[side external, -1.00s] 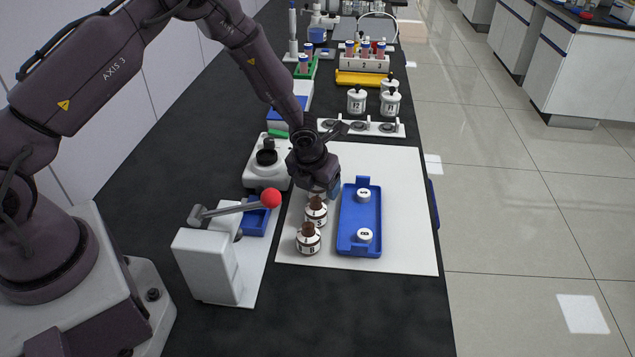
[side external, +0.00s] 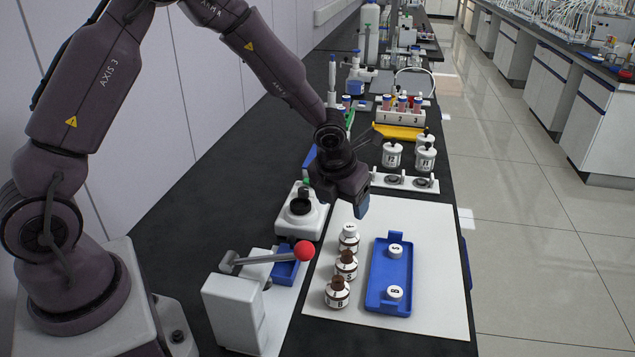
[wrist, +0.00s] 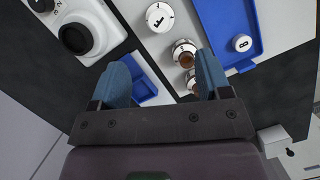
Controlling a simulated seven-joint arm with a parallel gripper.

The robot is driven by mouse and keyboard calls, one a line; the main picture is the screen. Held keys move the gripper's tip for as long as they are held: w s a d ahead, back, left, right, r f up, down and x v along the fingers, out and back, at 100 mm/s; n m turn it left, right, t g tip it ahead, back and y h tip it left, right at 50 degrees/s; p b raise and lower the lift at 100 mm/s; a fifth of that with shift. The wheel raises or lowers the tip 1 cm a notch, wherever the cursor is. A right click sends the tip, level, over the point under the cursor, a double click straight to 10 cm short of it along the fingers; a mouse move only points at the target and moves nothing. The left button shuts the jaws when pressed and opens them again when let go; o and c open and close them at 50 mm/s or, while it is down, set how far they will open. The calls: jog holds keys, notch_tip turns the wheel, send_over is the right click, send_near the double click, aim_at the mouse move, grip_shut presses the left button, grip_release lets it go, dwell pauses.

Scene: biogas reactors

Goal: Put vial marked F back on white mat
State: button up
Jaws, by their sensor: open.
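The vial marked F (side external: 348,239) stands upright on the white mat (side external: 430,310), with its white cap on. In the wrist view its cap (wrist: 160,17) shows the letter F. My gripper (side external: 361,200) is above the far part of the mat, clear of the vial. In the wrist view its two blue fingers (wrist: 163,74) are wide apart with nothing held between them. The vial lies beyond the fingertips, near the top of that view.
Two uncapped brown-necked vials, S (side external: 346,265) and B (side external: 337,293), stand in line with F. A blue tray (side external: 376,285) beside them holds two loose caps. A lever device with a red knob (side external: 303,250) and a white stirrer-like unit (side external: 301,215) stand left of the mat.

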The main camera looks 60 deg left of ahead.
jog(key=s+a+r+n+t+y, duration=0.1)
jog(key=s+r+n, duration=0.4)
jog(key=r+n, duration=0.3)
jog(key=s+r+n, duration=0.5)
jog(key=r+n, duration=0.2)
jog(key=r, duration=0.1)
jog(key=s+d+r+n+h, duration=0.1)
jog(key=s+r+n, duration=0.1)
jog(key=s+n, duration=0.5)
jog(key=s+d+r+n+t+h, duration=0.1)
jog(key=s+r+n, duration=0.2)
jog(key=s+n, duration=0.4)
jog(key=shift+d+r+n, duration=0.15)
jog(key=shift+r+n, duration=0.15)
jog(key=shift+n, duration=0.9)
jog(key=shift+s, duration=0.1)
